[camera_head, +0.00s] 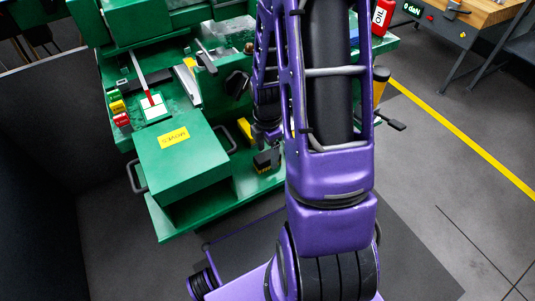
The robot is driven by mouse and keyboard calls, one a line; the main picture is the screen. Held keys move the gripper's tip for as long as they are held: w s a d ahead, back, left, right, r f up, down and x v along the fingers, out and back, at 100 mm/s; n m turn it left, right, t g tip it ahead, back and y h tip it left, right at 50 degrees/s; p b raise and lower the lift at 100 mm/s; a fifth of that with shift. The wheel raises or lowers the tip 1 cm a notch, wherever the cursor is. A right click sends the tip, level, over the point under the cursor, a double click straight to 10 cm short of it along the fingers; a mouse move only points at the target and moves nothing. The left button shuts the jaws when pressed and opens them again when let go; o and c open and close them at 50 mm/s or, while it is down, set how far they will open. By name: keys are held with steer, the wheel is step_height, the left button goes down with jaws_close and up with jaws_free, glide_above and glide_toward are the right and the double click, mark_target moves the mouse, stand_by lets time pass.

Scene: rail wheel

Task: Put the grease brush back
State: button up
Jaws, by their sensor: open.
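My gripper (266,152) is dark and small at the end of my purple arm, low over the green machine's lower shelf (248,190). It looks open and empty, but its fingertips are hard to make out. I cannot clearly identify the grease brush. A slim red-and-white stick (145,83) leans over a white square on the green top at the left. A pale tool with a yellow end (188,83) lies to its right. My arm hides part of the machine's right side.
The green machine (185,155) has a raised box with a yellow label and side handles. A red oil can (382,17) and an orange cylinder (379,88) are right of my arm. A wooden workbench (475,12) is at the upper right. The floor at the right is clear.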

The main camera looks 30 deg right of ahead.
mark_target(268, 155)
step_height(268, 155, up, 10)
steer(key=p, duration=0.2)
steer(key=shift+r, duration=0.2)
stand_by(0.3)
